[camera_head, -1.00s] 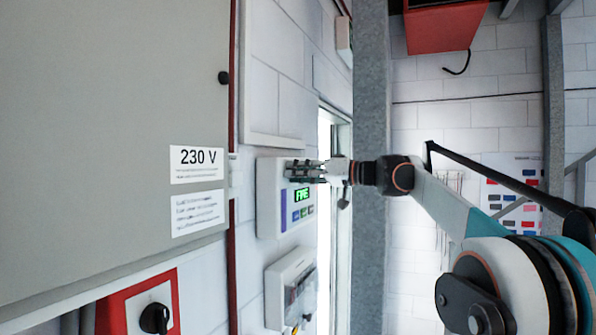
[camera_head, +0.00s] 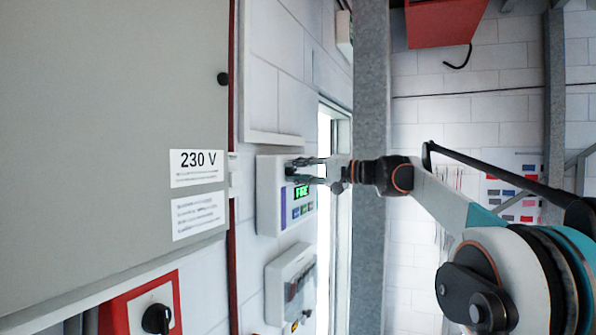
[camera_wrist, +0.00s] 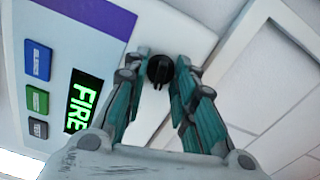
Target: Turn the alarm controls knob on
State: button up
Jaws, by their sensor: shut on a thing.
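The alarm control panel (camera_head: 268,197) is a white box on the wall in the head view, with a green lit "FIRE" display (camera_head: 301,192). In the wrist view the display (camera_wrist: 84,101) lies left of my gripper (camera_wrist: 159,76). The black round knob (camera_wrist: 160,70) sits between my fingertips, with a raised bar across its face. My gripper (camera_head: 292,170) reaches the panel from the right in the head view. Its fingers are shut on the knob's sides. In the head view the fingers mostly hide the knob.
Blue, green and grey buttons (camera_wrist: 37,100) lie left of the display. A second white box (camera_head: 290,285) hangs below the panel. A grey 230 V cabinet (camera_head: 110,110) fills the left, and a red plate with a black rotary switch (camera_head: 156,318) is below it. A grey column (camera_head: 371,80) stands behind my arm.

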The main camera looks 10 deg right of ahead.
jog(key=shift+m, duration=1.1)
jog(key=o, duration=1.1)
jog(key=shift+w+d, duration=0.1)
jog(key=shift+c, duration=0.2)
jog(key=v, duration=1.2)
